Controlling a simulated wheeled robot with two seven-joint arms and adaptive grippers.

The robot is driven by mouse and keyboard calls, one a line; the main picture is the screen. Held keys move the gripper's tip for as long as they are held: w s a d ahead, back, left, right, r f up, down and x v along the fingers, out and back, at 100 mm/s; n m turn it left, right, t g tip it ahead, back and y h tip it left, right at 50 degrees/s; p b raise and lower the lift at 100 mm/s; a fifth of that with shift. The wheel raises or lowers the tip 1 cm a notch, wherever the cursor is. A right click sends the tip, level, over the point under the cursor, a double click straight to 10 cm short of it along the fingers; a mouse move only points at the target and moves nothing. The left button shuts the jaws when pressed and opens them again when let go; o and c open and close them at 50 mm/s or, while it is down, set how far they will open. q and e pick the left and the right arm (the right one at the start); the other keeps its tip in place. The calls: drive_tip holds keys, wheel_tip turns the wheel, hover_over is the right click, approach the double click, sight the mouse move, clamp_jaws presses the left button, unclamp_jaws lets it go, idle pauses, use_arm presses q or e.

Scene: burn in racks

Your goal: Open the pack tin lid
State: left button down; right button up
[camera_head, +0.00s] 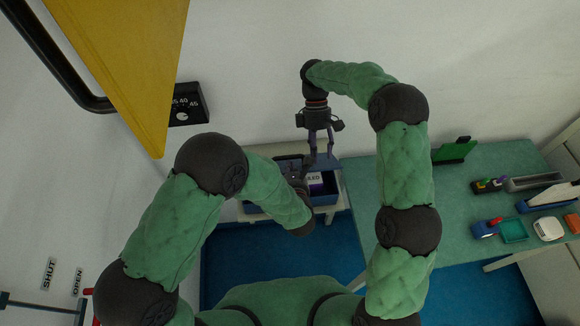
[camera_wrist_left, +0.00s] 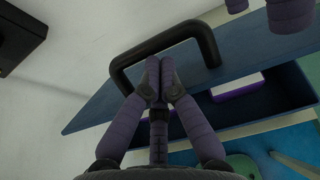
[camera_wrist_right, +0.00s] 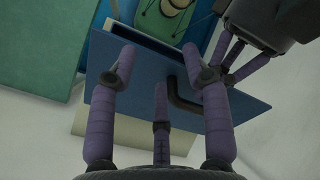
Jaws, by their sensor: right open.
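The pack tin (camera_head: 328,197) is a blue box on a light stand, with a white and purple pack marked "LED" (camera_head: 316,180) inside. Its blue lid (camera_wrist_left: 100,110) is raised, with a gap between lid and tin in the left wrist view. The lid carries a black bar handle (camera_wrist_left: 165,40), also visible in the right wrist view (camera_wrist_right: 180,98). My left gripper (camera_wrist_left: 153,65) has its fingertips together at the handle; whether they clamp the bar is unclear. My right gripper (camera_head: 320,150) points down above the lid, its fingers (camera_wrist_right: 165,70) spread and empty.
A green table (camera_head: 400,185) stands to the right, with a teal tray (camera_head: 513,230), a white item (camera_head: 549,228) and other small things. A yellow panel (camera_head: 130,60) hangs at upper left. A black dial box (camera_head: 188,104) is on the wall. My two grippers are close together.

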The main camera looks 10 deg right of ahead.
drive_tip(key=s+d+f+m+g+y, duration=0.1)
drive_tip(key=s+d+f+m, duration=0.25)
drive_tip(key=s, duration=0.35)
drive_tip(key=s+d+f+m+g, duration=0.1)
drive_tip(key=s+d+f+m, duration=0.25)
drive_tip(key=s, duration=0.25)
drive_tip(key=s+a+f+m+t+y, duration=0.1)
drive_tip(key=s+a+f+m+t, duration=0.2)
drive_tip(key=a+f, duration=0.3)
drive_tip(key=s+a+f+m+t+y, duration=0.2)
drive_tip(key=s+a+f+m+t, duration=0.2)
drive_tip(key=f, duration=0.7)
drive_tip(key=shift+s+a+f+t, duration=0.35)
drive_tip(key=shift+s+a+t, duration=0.7)
drive_tip(key=shift+a, duration=0.3)
